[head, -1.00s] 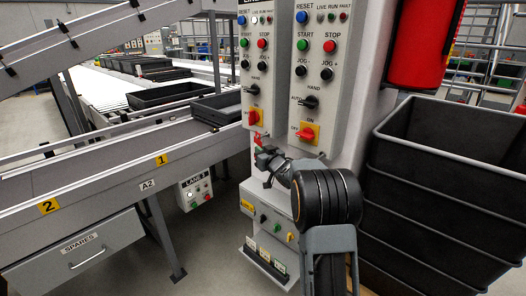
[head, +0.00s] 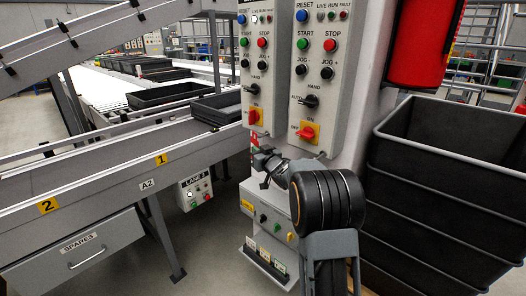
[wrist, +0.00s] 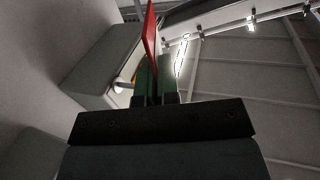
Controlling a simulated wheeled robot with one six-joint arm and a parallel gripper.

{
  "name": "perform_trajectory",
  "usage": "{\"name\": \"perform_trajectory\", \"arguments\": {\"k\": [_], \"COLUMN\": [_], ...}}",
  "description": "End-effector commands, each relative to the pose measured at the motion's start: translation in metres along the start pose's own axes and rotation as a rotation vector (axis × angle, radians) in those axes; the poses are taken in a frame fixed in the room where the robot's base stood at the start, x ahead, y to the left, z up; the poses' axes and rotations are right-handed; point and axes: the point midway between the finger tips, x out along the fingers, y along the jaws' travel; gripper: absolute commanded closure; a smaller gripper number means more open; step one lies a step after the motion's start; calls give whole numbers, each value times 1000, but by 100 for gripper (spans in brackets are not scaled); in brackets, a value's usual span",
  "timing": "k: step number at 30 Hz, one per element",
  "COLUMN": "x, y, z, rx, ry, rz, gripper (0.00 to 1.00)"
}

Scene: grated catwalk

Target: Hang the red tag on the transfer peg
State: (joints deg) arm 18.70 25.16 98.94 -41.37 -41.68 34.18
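In the wrist view my gripper (wrist: 155,72) has its two green-sided fingers closed on the red tag (wrist: 150,28), which stands up edge-on beyond the fingertips. A short pale stub (wrist: 121,83) sticks out beside the fingers in the wrist view. I cannot tell whether it is the transfer peg, or whether the tag touches anything.
The grey control panel (head: 283,65) with buttons and red-on-yellow switches stands close above my gripper. The conveyor frame (head: 100,190) runs along the left. Open floor shows below it.

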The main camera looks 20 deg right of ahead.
Motion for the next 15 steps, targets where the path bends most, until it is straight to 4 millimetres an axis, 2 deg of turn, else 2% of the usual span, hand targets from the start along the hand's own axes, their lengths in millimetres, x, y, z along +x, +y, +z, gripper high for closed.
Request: {"name": "perform_trajectory", "arguments": {"k": [15], "x": [-5], "y": [-16], "z": [0], "rx": [0], "ry": [1], "rz": [-1], "gripper": [100]}}
